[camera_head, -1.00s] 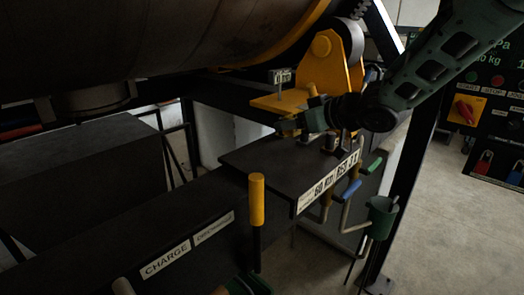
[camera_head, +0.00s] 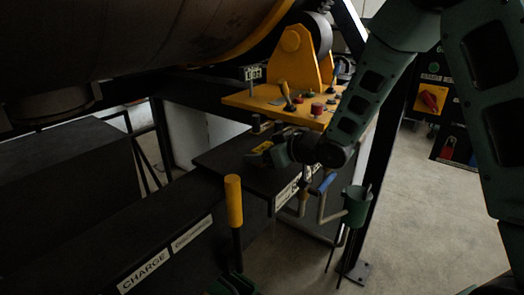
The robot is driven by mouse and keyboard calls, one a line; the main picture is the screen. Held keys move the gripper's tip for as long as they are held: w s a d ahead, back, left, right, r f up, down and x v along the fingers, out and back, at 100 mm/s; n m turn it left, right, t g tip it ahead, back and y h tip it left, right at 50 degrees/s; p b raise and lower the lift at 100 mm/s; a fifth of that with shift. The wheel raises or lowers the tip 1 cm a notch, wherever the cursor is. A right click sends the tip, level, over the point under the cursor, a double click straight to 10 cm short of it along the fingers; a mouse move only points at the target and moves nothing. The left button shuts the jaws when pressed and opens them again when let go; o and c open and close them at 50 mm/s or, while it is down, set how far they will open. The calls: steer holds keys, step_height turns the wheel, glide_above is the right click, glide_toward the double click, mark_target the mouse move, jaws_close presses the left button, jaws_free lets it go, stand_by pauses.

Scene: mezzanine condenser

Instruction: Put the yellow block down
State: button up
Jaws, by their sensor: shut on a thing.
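My gripper (camera_head: 264,155) is at the middle of the view, low over the dark bench top (camera_head: 212,160), and points left. It is shut on the yellow block (camera_head: 262,147), of which only a small yellow patch shows between the dark fingers. The rest of the block is hidden by the gripper. I cannot tell whether the block touches the bench top.
A yellow shelf (camera_head: 245,101) with knobs and a lever stands just behind the gripper. A yellow-topped post (camera_head: 233,200) rises in front. A green cup (camera_head: 356,205) and a blue-handled pipe (camera_head: 327,183) are at the bench's right. The bench top left of the gripper is clear.

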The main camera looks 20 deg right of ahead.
steer(key=shift+w+a+f, duration=0.15)
steer(key=shift+f, duration=0.05)
steer(key=o, duration=1)
steer(key=shift+r, duration=0.1)
steer(key=shift+r, duration=0.2)
steer(key=b+v, duration=0.2)
steer(key=v, duration=0.8)
steer(key=shift+s+r, duration=0.15)
steer(key=shift+s, duration=0.1)
steer(key=shift+s+d+r, duration=0.2)
steer(key=shift+s+d, duration=0.2)
steer(key=shift+s, duration=0.1)
